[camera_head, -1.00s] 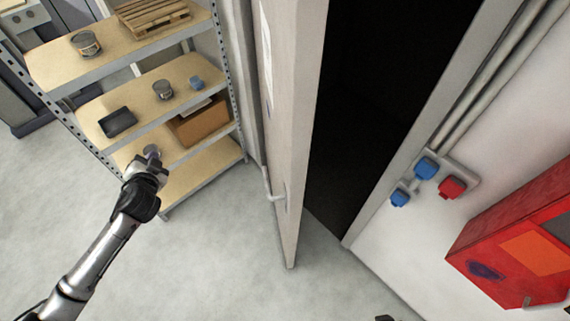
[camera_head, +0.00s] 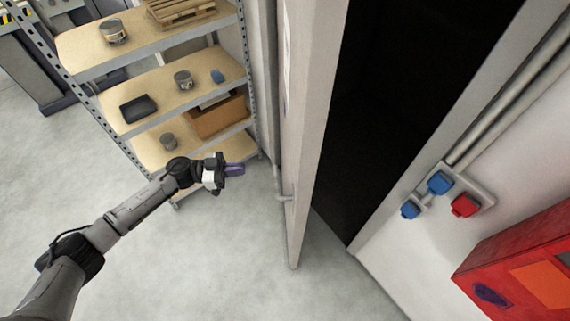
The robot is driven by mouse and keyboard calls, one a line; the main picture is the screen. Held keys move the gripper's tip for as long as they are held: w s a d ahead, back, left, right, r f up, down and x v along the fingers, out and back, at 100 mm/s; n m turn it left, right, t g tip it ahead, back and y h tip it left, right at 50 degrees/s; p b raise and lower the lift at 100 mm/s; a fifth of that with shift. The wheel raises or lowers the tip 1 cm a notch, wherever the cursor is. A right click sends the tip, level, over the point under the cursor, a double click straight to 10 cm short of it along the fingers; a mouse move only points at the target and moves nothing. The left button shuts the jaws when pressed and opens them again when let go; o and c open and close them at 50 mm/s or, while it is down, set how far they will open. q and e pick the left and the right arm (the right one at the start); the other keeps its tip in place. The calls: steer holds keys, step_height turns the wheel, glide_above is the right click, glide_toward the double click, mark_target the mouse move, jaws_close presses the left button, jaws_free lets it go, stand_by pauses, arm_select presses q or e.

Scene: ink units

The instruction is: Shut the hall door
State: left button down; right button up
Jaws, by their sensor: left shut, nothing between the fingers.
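The hall door (camera_head: 312,130) stands open, seen nearly edge-on, with the dark doorway (camera_head: 390,110) to its right. Its handle (camera_head: 284,197) sticks out on the left face, low in the picture near the door's free edge. My left gripper (camera_head: 236,170) is shut and empty. It is to the left of the handle, apart from it, with its fingers pointing right toward the door. My right gripper is not in view.
A metal shelf unit (camera_head: 160,57) with cans, a black tray (camera_head: 138,108) and a cardboard box (camera_head: 217,117) stands left of the door. Blue and red sockets (camera_head: 465,205) and a red cabinet (camera_head: 525,265) are on the right wall. The floor below is clear.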

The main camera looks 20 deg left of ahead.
arm_select(q)
steer(key=p+x, duration=0.3)
steer(key=x, duration=1.1)
steer(key=shift+p, duration=0.35)
steer(key=shift+w, duration=0.15)
